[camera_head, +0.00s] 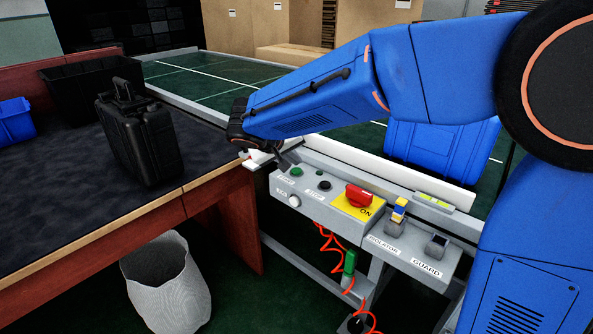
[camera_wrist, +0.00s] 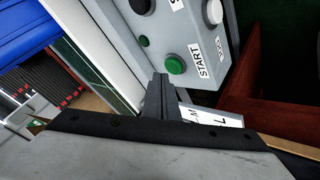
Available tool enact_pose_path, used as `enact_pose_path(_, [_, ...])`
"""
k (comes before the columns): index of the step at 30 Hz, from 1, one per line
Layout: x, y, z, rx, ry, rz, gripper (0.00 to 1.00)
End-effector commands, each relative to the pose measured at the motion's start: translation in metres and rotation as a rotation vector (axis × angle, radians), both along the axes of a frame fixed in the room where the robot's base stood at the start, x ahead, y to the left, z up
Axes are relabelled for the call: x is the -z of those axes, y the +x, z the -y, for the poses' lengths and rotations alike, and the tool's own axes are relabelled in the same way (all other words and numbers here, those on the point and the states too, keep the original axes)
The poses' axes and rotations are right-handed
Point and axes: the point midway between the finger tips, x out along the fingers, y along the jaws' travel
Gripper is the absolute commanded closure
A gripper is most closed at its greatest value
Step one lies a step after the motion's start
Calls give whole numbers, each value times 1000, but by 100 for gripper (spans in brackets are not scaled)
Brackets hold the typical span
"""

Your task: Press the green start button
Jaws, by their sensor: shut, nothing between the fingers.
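The green start button (camera_head: 296,172) is at the left end of the grey control panel (camera_head: 335,212), with a START label beside it. It also shows in the wrist view (camera_wrist: 176,65), uncovered. My gripper (camera_head: 287,159) is shut and empty, just behind and left of the button in the head view. In the wrist view the closed fingertips (camera_wrist: 160,78) appear close beside the button, pointing toward the panel. I cannot tell how large the gap is, and no contact is visible.
The panel also carries a black button (camera_head: 324,185), a white button (camera_head: 294,201) and a red switch (camera_head: 358,194) on yellow. A bench with a black case (camera_head: 140,140) is at left. A white bin (camera_head: 168,285) stands on the floor. A blue crate (camera_head: 440,150) is behind.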

Motion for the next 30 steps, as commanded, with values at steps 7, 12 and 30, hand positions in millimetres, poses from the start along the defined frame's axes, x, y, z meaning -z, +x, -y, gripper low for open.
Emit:
enact_pose_path(7, [0, 0, 0, 0, 0, 0, 100])
enact_pose_path(12, [0, 0, 0, 0, 0, 0, 100])
enact_pose_path(30, [8, 0, 0, 0, 0, 0, 100])
